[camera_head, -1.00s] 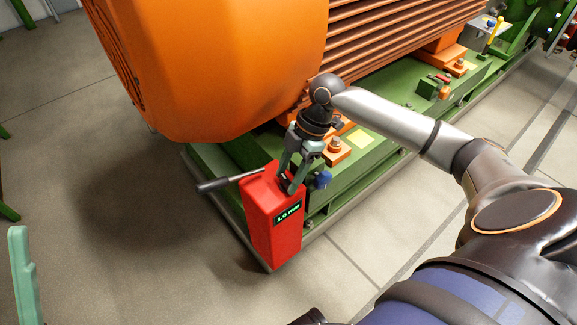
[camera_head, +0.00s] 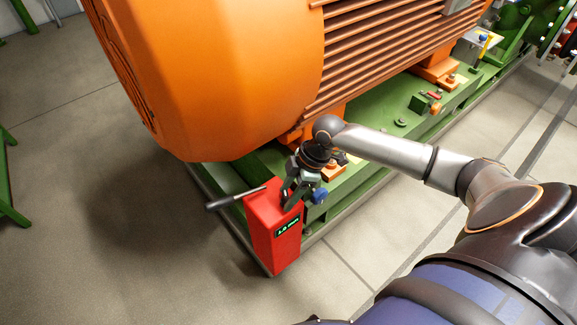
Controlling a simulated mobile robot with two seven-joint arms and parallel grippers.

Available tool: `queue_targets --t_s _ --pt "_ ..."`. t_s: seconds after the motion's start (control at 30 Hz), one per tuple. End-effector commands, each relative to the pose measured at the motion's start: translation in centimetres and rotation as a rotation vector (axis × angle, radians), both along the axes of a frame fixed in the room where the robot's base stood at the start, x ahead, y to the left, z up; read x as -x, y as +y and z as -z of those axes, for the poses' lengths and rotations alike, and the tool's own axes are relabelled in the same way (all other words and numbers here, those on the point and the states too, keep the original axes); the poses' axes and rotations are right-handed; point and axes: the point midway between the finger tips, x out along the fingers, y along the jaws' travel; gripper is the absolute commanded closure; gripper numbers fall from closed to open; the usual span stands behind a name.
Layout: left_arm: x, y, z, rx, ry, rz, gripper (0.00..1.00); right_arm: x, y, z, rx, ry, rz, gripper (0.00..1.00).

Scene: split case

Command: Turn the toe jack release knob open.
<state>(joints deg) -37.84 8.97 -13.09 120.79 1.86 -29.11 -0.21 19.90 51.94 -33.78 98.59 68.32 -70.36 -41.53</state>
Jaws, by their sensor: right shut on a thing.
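The red toe jack (camera_head: 273,235) stands upright at the front corner of the green base frame, beside the orange motor. Its side has a small dark display with green digits, too small to read surely. A grey lever handle (camera_head: 235,198) sticks out from it to the left. My right gripper (camera_head: 287,201) reaches down to the jack's top and is shut on a small dark part there, seemingly the release knob, mostly hidden by the fingers. A blue knob (camera_head: 320,196) shows just right of the fingers, apart from them. My left gripper is out of view.
The large orange motor (camera_head: 230,75) overhangs close behind the jack. The green base frame (camera_head: 350,185) runs back to the right, with orange motor feet and bolts on it. The floor (camera_head: 130,265) left of and in front of the jack is clear.

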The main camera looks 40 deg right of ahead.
Motion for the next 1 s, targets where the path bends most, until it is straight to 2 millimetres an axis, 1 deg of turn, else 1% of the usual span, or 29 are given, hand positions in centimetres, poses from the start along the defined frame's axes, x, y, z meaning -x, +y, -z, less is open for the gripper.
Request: queue_targets --t_s 0.03,0.07,0.47,0.77,0.87,1.0 --pt "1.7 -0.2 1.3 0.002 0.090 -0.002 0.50 0.2 0.0 -0.3 0.000 0.006 0.015 1.00" --pt "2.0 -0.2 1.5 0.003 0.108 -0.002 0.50 0.2 0.1 -0.3 0.000 0.005 0.024 1.00" --pt "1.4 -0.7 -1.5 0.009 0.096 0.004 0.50 0.3 0.1 -0.5 -0.001 0.005 0.170 1.00" --pt "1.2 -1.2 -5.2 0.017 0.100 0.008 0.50 0.4 0.3 -0.7 -0.001 0.007 0.369 1.00" --pt "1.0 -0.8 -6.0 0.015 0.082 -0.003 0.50 0.4 0.3 -0.5 0.000 0.005 0.430 1.00" --pt "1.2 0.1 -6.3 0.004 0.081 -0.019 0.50 0.4 0.3 -0.3 -0.001 0.006 0.495 1.00"
